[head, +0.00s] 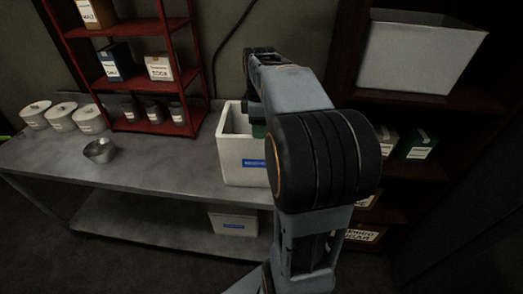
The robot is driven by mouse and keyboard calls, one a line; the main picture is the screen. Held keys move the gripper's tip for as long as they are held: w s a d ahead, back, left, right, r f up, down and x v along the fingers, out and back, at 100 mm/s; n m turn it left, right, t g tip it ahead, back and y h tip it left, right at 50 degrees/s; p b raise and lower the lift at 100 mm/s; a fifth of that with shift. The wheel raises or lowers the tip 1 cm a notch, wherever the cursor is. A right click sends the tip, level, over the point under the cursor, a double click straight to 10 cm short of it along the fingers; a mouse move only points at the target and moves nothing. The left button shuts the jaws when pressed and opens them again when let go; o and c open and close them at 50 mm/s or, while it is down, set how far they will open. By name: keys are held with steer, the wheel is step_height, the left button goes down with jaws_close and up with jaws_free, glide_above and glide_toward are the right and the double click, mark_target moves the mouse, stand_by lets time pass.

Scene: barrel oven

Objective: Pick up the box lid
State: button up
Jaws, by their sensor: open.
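A white box (237,150) with a blue label stands on the grey metal table, left of my arm. Its top is open, and something green (259,131) shows inside it near the right. I cannot make out a separate box lid. My gripper (256,112) is at the end of my arm, pointing down over the box opening. My arm hides most of it and the box's right part. Its jaws are open, and I see nothing held. Whether its fingertips touch anything is hidden.
White canisters (62,117) and a metal bowl (99,151) are left. Another white box (233,222) sits below. A dark shelf at right carries a large white bin (419,55). The middle of the tabletop is clear.

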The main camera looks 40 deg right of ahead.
mark_target(260, 143)
step_height(260, 143, down, 7)
stand_by(0.6)
steer(key=shift+c, duration=0.2)
steer(key=shift+r, duration=0.1)
jaws_close()
